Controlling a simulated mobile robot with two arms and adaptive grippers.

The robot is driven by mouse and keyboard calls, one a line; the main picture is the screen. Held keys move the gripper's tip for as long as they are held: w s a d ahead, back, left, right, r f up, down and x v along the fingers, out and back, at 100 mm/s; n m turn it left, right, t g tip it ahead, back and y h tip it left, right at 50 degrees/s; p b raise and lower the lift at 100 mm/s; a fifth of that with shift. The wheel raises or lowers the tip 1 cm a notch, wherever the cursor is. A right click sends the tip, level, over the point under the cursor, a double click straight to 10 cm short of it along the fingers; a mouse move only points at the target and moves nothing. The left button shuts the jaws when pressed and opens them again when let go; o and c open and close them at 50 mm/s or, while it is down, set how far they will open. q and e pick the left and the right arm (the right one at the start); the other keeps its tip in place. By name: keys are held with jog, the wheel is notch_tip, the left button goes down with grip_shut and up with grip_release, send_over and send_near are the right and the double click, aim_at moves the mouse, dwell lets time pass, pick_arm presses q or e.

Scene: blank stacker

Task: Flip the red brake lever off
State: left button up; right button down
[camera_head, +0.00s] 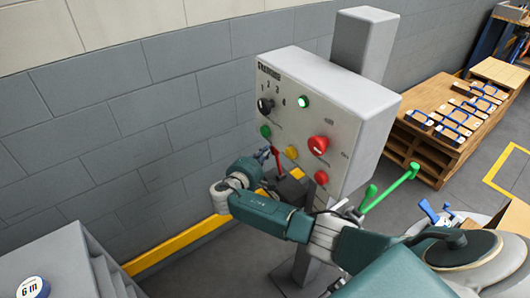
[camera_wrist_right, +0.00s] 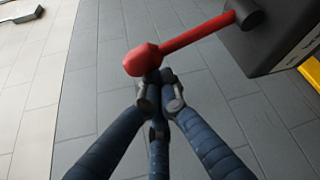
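The red brake lever (camera_head: 276,161) rises from a dark box at the front of the control panel in the head view. In the right wrist view the lever (camera_wrist_right: 195,36) runs from a dark pivot at upper right down to its red knob (camera_wrist_right: 141,59). My right gripper (camera_head: 264,154) is just left of the lever's upper end. In its wrist view the blue fingers of the gripper (camera_wrist_right: 159,82) have their tips drawn together just below the knob, with nothing seen between them. Whether they touch the knob is unclear. My left gripper is not in view.
The grey control panel (camera_head: 345,100) on a post carries a knob, red dials and coloured buttons. A green lever (camera_head: 391,187) and a blue lever (camera_head: 428,211) stand to its right. A wooden bench with crates (camera_head: 440,170) is at far right, grey steps (camera_head: 60,255) at lower left.

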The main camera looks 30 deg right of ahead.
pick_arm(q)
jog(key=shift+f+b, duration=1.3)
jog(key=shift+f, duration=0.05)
pick_arm(e)
jog(key=s+r+m+t+h, duration=0.1)
jog(key=s+m, duration=0.2)
jog(key=s, duration=0.5)
jog(key=shift+s+d+r+m+t+h, duration=0.2)
jog(key=shift+d+m+t+h, duration=0.1)
jog(key=shift+d+m+t, duration=0.1)
jog(key=shift+s+f, duration=0.1)
